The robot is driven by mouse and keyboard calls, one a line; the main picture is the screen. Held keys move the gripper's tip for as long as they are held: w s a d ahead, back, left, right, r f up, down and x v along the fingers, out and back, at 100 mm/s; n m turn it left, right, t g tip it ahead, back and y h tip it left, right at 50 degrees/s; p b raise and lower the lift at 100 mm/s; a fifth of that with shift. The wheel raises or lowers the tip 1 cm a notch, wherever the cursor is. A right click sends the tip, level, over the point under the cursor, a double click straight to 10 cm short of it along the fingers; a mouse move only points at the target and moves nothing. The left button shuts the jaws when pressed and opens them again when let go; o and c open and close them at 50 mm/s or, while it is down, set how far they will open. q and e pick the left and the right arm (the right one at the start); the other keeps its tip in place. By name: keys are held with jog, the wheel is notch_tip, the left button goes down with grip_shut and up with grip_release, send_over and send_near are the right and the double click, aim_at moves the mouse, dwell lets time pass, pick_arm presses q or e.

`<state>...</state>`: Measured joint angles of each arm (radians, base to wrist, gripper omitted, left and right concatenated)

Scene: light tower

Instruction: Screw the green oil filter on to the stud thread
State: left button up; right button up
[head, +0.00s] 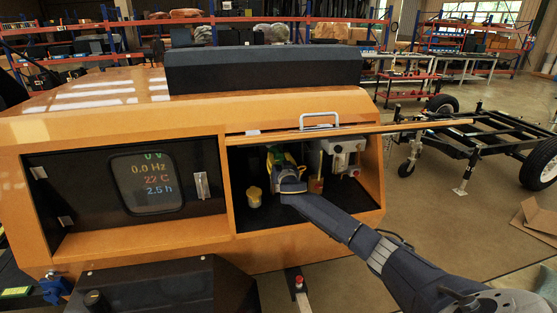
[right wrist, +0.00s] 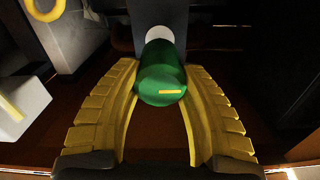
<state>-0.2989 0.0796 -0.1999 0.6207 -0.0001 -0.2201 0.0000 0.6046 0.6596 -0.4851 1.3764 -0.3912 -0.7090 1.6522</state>
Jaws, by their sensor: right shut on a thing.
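The green oil filter (right wrist: 162,78) is a short green cylinder with a small yellow mark, in the middle of the right wrist view. My right gripper (right wrist: 161,72) has its yellow ribbed fingers on both sides of the filter and is shut on it. A pale round part (right wrist: 158,34) shows at the filter's far end; I cannot tell whether they touch. The stud thread is not visible. In the head view my right gripper (head: 291,187) reaches into the open compartment of the orange housing (head: 125,112), where a bit of green shows behind it. My left gripper is not in view.
A yellow-lidded pot (head: 254,198) stands left of my right gripper, and an amber container (head: 316,185) stands right of it. A white unit (head: 344,155) is at the compartment's right. The raised door (head: 350,129) with a handle lies just above my arm.

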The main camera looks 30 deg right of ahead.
jog(key=shift+x, duration=2.4)
jog(key=shift+s+r, duration=0.1)
jog(key=shift+r, duration=0.05)
jog(key=shift+x, duration=1.1)
jog(key=shift+m, duration=2.6)
